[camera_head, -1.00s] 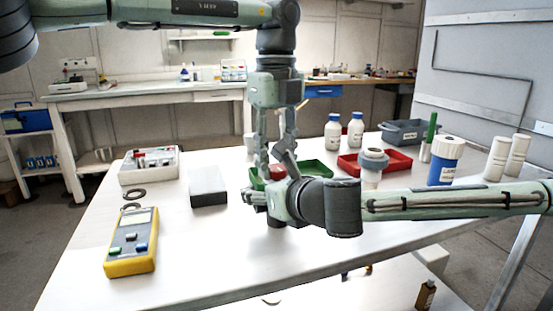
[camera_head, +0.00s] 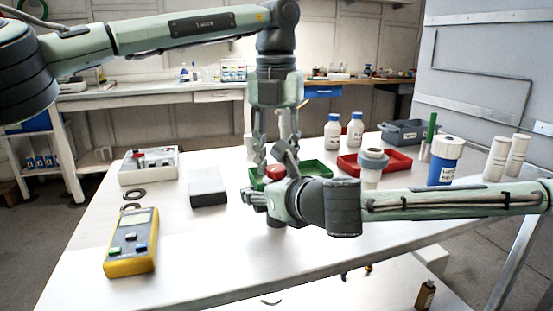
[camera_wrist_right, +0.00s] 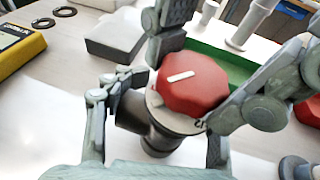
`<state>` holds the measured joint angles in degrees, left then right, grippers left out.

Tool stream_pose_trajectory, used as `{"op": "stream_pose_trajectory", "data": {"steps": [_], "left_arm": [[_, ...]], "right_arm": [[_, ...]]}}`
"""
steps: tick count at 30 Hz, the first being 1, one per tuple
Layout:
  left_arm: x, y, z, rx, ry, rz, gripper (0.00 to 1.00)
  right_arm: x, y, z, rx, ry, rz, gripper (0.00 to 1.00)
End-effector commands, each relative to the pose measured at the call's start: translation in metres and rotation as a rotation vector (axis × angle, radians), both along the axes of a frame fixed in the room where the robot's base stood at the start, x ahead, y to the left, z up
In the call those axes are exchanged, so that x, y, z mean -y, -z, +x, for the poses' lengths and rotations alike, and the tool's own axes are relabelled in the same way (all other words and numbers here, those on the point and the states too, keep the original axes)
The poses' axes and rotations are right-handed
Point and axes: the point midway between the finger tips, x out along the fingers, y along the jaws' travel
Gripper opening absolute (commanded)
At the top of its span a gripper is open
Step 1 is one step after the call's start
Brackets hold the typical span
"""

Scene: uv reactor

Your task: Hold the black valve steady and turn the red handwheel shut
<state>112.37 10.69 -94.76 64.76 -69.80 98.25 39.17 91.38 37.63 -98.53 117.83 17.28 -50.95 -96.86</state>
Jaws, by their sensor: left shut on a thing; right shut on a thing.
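The red handwheel (camera_wrist_right: 192,88), with a white bar mark on top, sits on the black valve (camera_wrist_right: 152,132) in the right wrist view. In the head view the handwheel (camera_head: 276,172) shows between my arms. My left gripper (camera_head: 274,160) comes down from above and is shut on the red handwheel, with a finger on each side of it. My right gripper (camera_head: 258,200) reaches in low from the right and is shut on the black valve's body. Most of the valve is hidden behind my right gripper in the head view.
A green tray (camera_head: 318,173) lies just behind the valve. A grey block (camera_head: 208,188) and a yellow meter (camera_head: 131,242) are to the left. A red tray (camera_head: 398,162) and a blue-labelled jar (camera_head: 446,162) stand to the right.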

Motion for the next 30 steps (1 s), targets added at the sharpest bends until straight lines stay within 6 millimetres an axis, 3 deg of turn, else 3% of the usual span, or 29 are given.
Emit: {"op": "stream_pose_trajectory", "data": {"steps": [18,30], "left_arm": [[0.0004,-0.0001,-0.0013,0.0,0.563,0.003,0.06],[0.0002,-0.0001,-0.0015,0.002,0.77,0.004,0.06]], "right_arm": [[0.0017,0.0017,0.001,-0.002,0.005,-0.003,0.12],[0.002,0.0018,0.0012,-0.002,0.005,-0.003,0.12]]}}
